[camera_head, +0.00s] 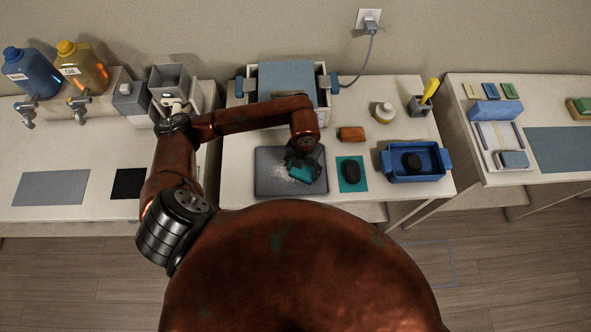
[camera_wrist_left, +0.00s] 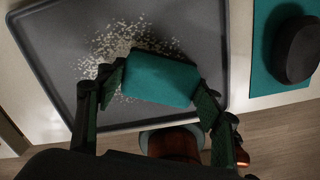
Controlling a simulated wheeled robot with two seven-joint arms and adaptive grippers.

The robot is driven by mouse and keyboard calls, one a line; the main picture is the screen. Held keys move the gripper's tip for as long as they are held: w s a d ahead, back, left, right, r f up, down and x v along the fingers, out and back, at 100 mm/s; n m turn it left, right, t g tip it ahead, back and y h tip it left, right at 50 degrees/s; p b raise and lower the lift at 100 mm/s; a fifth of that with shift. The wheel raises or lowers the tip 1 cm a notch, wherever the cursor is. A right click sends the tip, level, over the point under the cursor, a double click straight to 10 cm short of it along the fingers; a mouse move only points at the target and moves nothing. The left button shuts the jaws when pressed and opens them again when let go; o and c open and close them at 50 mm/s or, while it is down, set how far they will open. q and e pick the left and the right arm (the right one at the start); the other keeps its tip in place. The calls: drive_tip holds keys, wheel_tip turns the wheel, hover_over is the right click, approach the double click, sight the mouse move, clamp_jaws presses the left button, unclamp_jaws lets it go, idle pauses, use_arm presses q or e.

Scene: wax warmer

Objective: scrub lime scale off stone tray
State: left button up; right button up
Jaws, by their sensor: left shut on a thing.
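A dark grey stone tray (camera_head: 268,183) lies on the middle table. It fills much of the left wrist view (camera_wrist_left: 50,60). Pale speckled lime scale (camera_head: 291,166) covers a patch on it, and the patch shows more clearly in the left wrist view (camera_wrist_left: 112,42). My left gripper (camera_head: 304,168) is over the right part of the tray. Its fingers are shut on a teal scrubbing block (camera_wrist_left: 160,79) beside and partly over the speckles. I cannot tell whether the block touches the tray. My right gripper is not in view.
A black oval stone (camera_head: 351,172) rests on a teal mat (camera_head: 343,186) right of the tray. A blue bin (camera_head: 441,160) holding a dark oval piece, a brown block (camera_head: 352,134) and a white jar (camera_head: 384,112) stand further right. A warmer box with a blue lid (camera_head: 285,78) is behind.

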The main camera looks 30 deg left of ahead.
sight(313, 170)
use_arm(q)
drive_tip(key=shift+w+d, duration=0.2)
drive_tip(key=shift+d, duration=0.1)
drive_tip(key=shift+d, duration=0.1)
drive_tip(key=shift+w+d+b, duration=0.2)
drive_tip(key=shift+w+d, duration=0.2)
drive_tip(key=shift+d, duration=0.2)
drive_tip(key=shift+w+d+b, duration=0.15)
drive_tip(key=shift+w+d, duration=0.2)
drive_tip(key=shift+d, duration=0.2)
drive_tip(key=shift+w+d, duration=0.15)
drive_tip(key=shift+d, duration=0.05)
drive_tip(key=shift+c, duration=0.5)
drive_tip(key=shift+d+r, duration=0.1)
